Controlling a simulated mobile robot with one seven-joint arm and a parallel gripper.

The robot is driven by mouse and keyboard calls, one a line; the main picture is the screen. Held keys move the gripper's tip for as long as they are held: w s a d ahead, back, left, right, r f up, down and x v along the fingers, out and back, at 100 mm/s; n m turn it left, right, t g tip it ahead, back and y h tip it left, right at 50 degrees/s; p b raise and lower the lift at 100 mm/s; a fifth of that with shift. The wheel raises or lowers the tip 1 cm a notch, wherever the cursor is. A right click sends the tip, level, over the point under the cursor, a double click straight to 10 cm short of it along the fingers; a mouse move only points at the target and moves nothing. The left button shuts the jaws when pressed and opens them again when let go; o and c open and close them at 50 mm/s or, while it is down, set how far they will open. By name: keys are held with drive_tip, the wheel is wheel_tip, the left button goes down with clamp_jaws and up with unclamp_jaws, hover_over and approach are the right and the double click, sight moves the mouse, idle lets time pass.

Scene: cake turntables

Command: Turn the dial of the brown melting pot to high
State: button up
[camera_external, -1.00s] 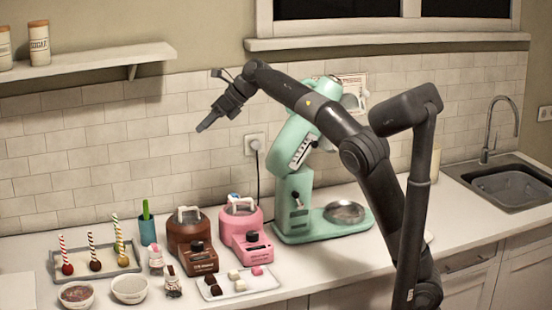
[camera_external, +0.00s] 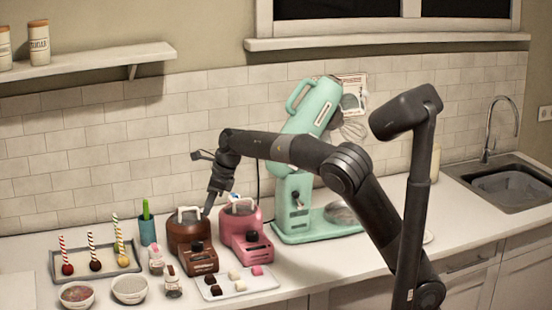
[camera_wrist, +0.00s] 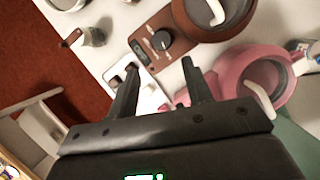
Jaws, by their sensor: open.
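The brown melting pot (camera_external: 184,232) stands on the counter, left of the pink melting pot (camera_external: 239,222). Its black dial (camera_external: 197,246) is on the front control box. In the wrist view, the dial (camera_wrist: 161,40) shows above my fingertips, with a pale pointer mark and small markings around it that are too small to read. My gripper (camera_external: 207,212) is above and behind the dial, near the pot's right rim. In the wrist view, my gripper (camera_wrist: 160,66) has two spread fingers with nothing between them, and the dial lies beyond them, apart from them.
A white tray of sweets (camera_external: 240,283) lies in front of the pots. Shakers (camera_external: 172,283) stand to the left front, with bowls (camera_external: 130,288) and a cake-pop tray (camera_external: 98,266) farther left. The green stand mixer (camera_external: 295,206) stands to the right.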

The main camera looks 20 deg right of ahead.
sight(197, 243)
drive_tip(key=x, duration=1.3)
drive_tip(key=shift+d+f, duration=0.25)
drive_tip(key=shift+f, duration=0.15)
drive_tip(key=shift+c, duration=0.5)
drive_tip(key=shift+s, duration=0.1)
drive_tip(key=c, duration=0.6)
